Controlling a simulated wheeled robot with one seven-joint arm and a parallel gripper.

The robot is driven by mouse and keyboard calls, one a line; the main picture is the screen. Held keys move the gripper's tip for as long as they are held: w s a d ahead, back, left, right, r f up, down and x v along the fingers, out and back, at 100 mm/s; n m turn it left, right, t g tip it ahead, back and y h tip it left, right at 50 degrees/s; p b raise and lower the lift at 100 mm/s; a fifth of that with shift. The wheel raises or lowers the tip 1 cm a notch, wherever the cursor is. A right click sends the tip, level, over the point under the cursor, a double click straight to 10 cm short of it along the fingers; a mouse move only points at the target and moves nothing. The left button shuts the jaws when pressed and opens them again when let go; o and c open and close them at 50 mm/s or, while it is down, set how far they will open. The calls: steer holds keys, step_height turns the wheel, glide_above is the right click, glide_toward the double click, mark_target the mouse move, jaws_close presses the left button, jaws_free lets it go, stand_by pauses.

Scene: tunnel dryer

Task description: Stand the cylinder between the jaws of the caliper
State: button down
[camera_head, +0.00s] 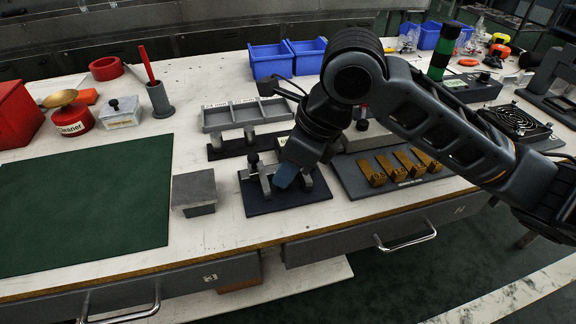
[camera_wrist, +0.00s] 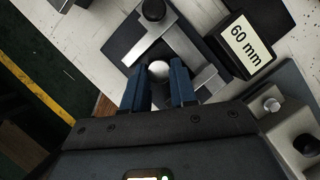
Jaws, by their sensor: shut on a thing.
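The caliper (camera_wrist: 177,38) is a silver frame with a black knob (camera_wrist: 153,10). In the head view it stands on a dark base plate (camera_head: 292,202) near the bench's front edge, its left jaw (camera_head: 264,182) left of my gripper. My gripper (camera_head: 286,175) points down over this plate with blue fingers. In the wrist view my gripper (camera_wrist: 160,88) is shut on the cylinder (camera_wrist: 159,70), whose pale round end shows between the fingertips. From above, the cylinder appears between the caliper's jaws. Whether it touches the jaws or plate cannot be told. In the head view my gripper hides it.
A grey block (camera_head: 194,192) stands left of the plate. A board (camera_head: 362,185) with several brass blocks lies to the right. A grey tray stand (camera_head: 238,116) is behind. A "60 mm" label (camera_wrist: 246,45) is close by. The green mat (camera_head: 85,205) is clear.

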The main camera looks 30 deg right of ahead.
steer(key=shift+f+b, duration=0.2)
steer(key=shift+b, duration=0.1)
steer(key=c, duration=0.9)
jaws_free()
steer(key=shift+r, duration=0.2)
steer(key=shift+r+p, duration=0.2)
steer(key=shift+p, duration=0.15)
steer(key=p+v, duration=0.1)
steer(key=v, duration=1)
steer(key=shift+r, duration=0.3)
steer(key=shift+s+d, duration=0.1)
